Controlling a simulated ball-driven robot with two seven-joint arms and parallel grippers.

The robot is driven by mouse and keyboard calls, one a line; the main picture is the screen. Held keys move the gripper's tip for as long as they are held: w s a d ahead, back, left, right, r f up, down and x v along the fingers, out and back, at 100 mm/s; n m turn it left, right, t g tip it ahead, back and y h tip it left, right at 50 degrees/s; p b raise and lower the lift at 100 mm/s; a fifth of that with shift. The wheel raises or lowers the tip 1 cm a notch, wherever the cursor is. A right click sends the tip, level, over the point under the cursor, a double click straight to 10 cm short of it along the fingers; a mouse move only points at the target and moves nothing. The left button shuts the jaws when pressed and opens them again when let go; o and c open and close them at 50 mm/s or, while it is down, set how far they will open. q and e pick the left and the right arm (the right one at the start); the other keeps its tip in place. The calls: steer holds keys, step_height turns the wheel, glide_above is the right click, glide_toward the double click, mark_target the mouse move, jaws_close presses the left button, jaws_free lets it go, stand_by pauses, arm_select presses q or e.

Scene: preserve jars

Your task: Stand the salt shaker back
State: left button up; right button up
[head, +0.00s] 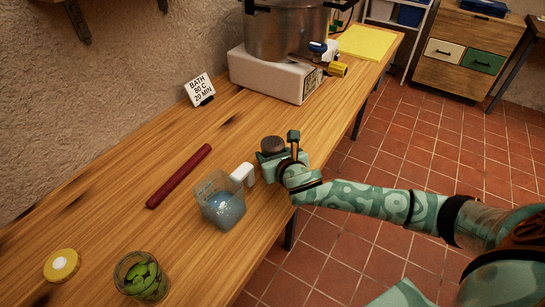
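My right gripper (276,157) is over the front edge of the wooden table, with its arm coming in from the right. A dark brown round top (272,144) shows at its fingers; it may be the salt shaker's cap, and its body is hidden by the gripper. I cannot tell whether the fingers are closed on it or only around it. My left gripper is not in view.
A clear jug (222,202) with blue contents and a white handle stands left of the gripper. A dark red rod (180,176), green-filled jar (141,276), yellow lid (62,266), sign (200,90) and pot (285,30) on a white base (270,75) share the table (110,220).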

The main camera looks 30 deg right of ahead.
steer(key=shift+f, duration=0.1)
steer(key=o, duration=1.2)
steer(key=shift+f, duration=0.1)
steer(key=shift+f, duration=0.15)
steer(key=shift+f+b, duration=0.2)
steer(key=shift+b, duration=0.55)
steer(key=s+r+p, duration=0.2)
steer(key=s+p, duration=0.1)
steer(key=shift+s+a+r, duration=0.2)
steer(key=shift+s+r, duration=0.1)
steer(key=shift+r, duration=0.05)
steer(key=p+v, duration=0.1)
steer(key=v, duration=0.3)
steer(key=p+v, duration=0.1)
steer(key=v, duration=0.3)
steer(key=p+v, duration=0.1)
steer(key=v, duration=0.3)
steer(key=shift+s+f, duration=0.2)
steer(key=shift+s, duration=0.05)
